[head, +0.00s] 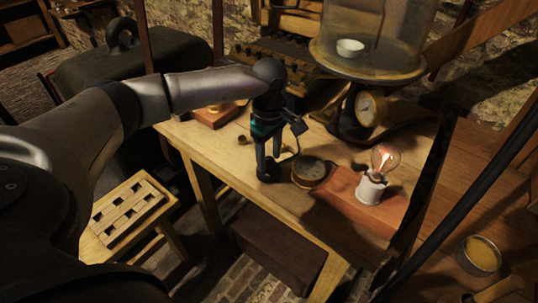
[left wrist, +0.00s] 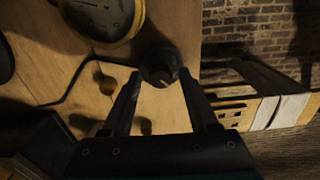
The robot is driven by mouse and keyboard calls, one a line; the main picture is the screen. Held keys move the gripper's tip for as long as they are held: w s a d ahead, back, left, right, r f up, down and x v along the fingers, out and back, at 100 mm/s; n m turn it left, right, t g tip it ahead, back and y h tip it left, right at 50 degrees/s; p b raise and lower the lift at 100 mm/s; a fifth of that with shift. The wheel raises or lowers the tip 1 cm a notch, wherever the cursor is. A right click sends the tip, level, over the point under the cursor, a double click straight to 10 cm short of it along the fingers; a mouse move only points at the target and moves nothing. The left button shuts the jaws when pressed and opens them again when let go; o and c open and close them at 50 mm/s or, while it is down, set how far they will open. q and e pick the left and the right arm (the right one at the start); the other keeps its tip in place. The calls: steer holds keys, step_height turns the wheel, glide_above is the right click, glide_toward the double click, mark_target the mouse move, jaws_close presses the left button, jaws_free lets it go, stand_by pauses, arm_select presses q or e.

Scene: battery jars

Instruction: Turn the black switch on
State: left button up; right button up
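The black switch (head: 267,172) is a small dark round piece on the wooden table, near its front edge. It also shows in the left wrist view (left wrist: 160,65), beyond my fingertips. My left gripper (head: 268,163) points down right over it. In the left wrist view my two fingers (left wrist: 160,78) are spread, with the switch between or just past their tips. I cannot tell whether they touch it. A bulb in a white holder (head: 371,188) stands on a reddish board to the right, its filament showing reddish. My right gripper is not in view.
A round brass-rimmed gauge (head: 309,171) lies close to the right of the switch. A glass bell jar on a stand with a dial (head: 370,108) is behind. A slotted wooden stool (head: 128,212) stands lower left. The table's front edge is near.

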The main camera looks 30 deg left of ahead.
mark_target(269, 159)
arm_select(q)
steer(key=shift+o, duration=0.3)
steer(key=shift+r, duration=0.45)
step_height(269, 159, up, 14)
steer(key=p, duration=0.2)
steer(key=shift+r+p, duration=0.15)
steer(key=shift+p, duration=0.2)
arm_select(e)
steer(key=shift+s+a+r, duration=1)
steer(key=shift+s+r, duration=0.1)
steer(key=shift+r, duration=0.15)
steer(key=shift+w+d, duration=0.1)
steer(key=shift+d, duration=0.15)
